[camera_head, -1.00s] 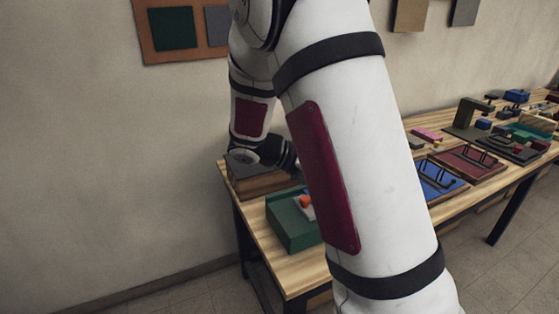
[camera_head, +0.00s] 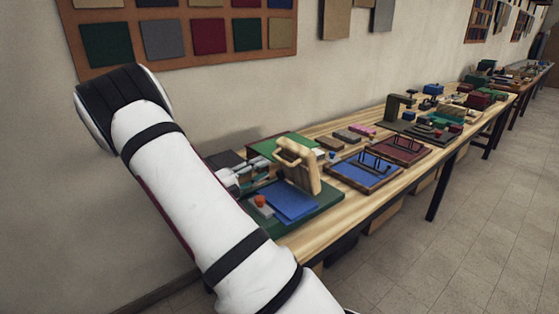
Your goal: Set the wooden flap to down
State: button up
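The wooden flap (camera_head: 303,172) stands roughly upright, leaning a little, on a green base (camera_head: 325,199). A light wooden handle (camera_head: 283,159) sticks out from its left face. A blue panel (camera_head: 288,200) lies flat on the base in front of the flap. An orange-red knob (camera_head: 260,200) sits at the panel's left corner. My gripper (camera_head: 259,176) is just left of the flap, at about the height of its lower part. It looks apart from the handle. My arm hides part of the gripper, and the finger opening is too small to judge.
A dark block (camera_head: 223,159) lies behind my gripper near the wall. To the right, a blue tray (camera_head: 362,172) and a dark red tray (camera_head: 401,150) with black handles lie on the wooden table (camera_head: 340,211). More fixtures stand further along. The floor at right is clear.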

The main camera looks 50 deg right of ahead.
aim_at(281, 160)
jog(key=x, duration=0.8)
grip_shut()
